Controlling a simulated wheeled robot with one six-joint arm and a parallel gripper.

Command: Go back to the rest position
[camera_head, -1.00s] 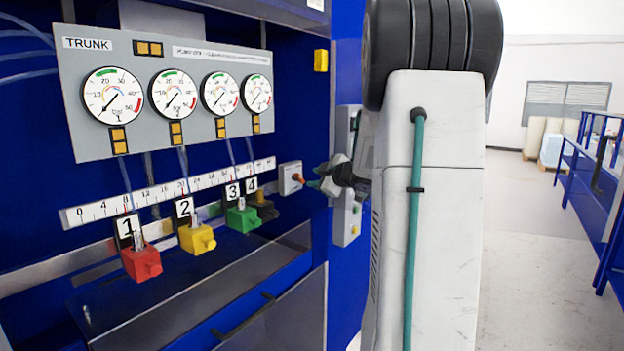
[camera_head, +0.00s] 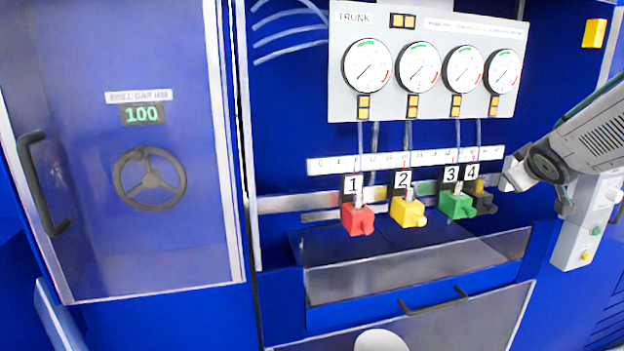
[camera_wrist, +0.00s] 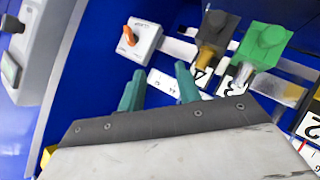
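My gripper (camera_wrist: 159,82) shows in the wrist view as two green fingers with a gap between them, open and empty. Its fingers point toward the blue panel, below a white box with an orange knob (camera_wrist: 128,36). In the head view my arm comes in from the right edge, in front of the panel's right side. The gripper fingers cannot be made out clearly there.
Red (camera_head: 357,219), yellow (camera_head: 407,212) and green (camera_head: 457,206) valve blocks sit in a row, left of my arm. The gauge panel (camera_head: 345,100) is above. A door with a handwheel (camera_head: 150,180) is at left. A grey control box (camera_head: 585,225) stands close to my arm.

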